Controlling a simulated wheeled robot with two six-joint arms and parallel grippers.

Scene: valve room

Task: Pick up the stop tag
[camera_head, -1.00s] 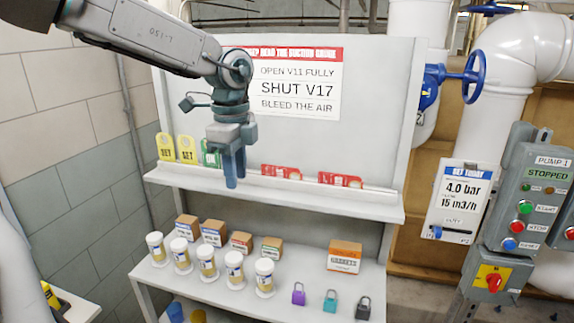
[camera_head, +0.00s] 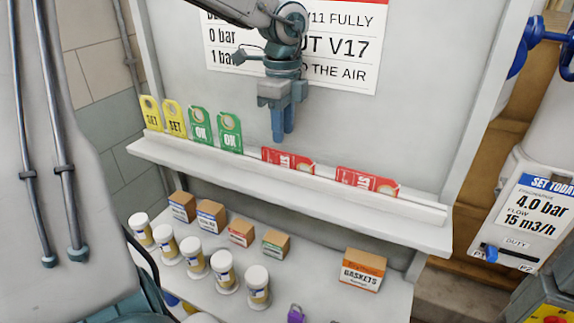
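Two red tags with white lettering lie low along the upper shelf (camera_head: 205,160), behind its raised front lip. One red tag (camera_head: 288,160) is near the middle and the other red tag (camera_head: 367,182) is further right. The lettering is partly hidden and reads only in part. My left gripper (camera_head: 283,123) points down from the top of the picture, in front of the back panel. It appears just above the middle red tag, apart from it. Its fingers show nearly edge-on, with nothing visible between them. My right gripper is not in view.
Yellow SET tags (camera_head: 163,116) and green OK tags (camera_head: 214,130) stand left of the red ones. The lower shelf holds white-lidded jars (camera_head: 196,258), small boxes and a gaskets box (camera_head: 362,270). A sign (camera_head: 335,50) hangs behind my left arm.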

